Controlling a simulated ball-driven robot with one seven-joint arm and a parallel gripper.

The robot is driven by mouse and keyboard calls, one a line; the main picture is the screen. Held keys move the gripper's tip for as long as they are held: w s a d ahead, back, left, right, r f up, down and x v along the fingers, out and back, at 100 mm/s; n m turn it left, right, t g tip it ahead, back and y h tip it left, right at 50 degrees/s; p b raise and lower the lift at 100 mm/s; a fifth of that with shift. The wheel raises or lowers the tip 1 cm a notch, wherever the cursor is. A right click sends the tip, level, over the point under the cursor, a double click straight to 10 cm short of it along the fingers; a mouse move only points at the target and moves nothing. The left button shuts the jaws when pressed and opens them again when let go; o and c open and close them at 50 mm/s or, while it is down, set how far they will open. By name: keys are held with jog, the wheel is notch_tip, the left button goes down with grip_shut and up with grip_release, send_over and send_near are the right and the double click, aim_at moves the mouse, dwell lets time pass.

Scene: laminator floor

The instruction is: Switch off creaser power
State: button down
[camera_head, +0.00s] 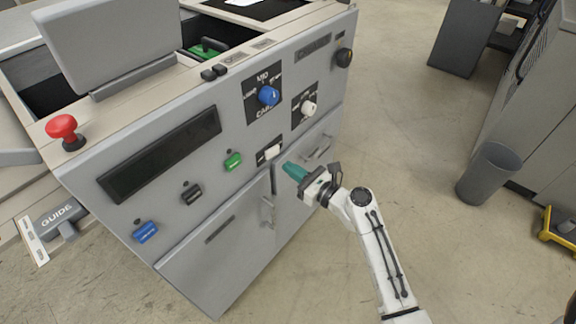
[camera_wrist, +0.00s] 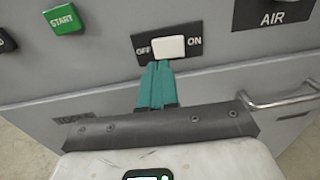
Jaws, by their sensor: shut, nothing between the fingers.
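The creaser power switch is a white rocker (camera_wrist: 170,47) on a black plate, with OFF at its left and ON at its right in the wrist view. In the head view the rocker (camera_head: 271,152) sits low on the grey front panel, right of the green button. I cannot tell which side is pressed in. My gripper has teal fingers (camera_wrist: 157,66), shut together and empty. Their tips are just below the rocker, over the plate's lower edge in the wrist view. Whether they touch it is unclear. My gripper (camera_head: 286,167) also shows in the head view.
A green START button (camera_wrist: 63,19), a black button (camera_head: 192,193) and a blue button (camera_head: 145,232) line the panel. A blue knob (camera_head: 268,96) and the AIR knob (camera_head: 308,108) are above. A door handle (camera_wrist: 280,101) juts out below right. Floor at right is open, with a bin (camera_head: 489,173).

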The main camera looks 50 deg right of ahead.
jog(key=s+b, duration=0.1)
jog(key=s, duration=0.7)
jog(key=shift+s+a, duration=0.2)
jog(key=shift+s, duration=0.1)
jog(key=s+a+f+n+g+y, duration=0.4)
jog(key=a+n, duration=0.3)
jog(key=n, duration=0.4)
jog(key=s+a+f+n+g+y, duration=0.1)
jog(key=a+f+n+g, duration=0.4)
jog(key=a+n, duration=0.4)
jog(key=s+d+r+n+g+h, duration=0.2)
jog(key=s+n+g+h, duration=0.3)
jog(key=s+n+g, duration=0.3)
jog(key=s+n, duration=0.4)
jog(key=n, duration=0.3)
jog(key=shift+s+d+n, duration=0.25)
jog(key=shift+d+n, duration=0.05)
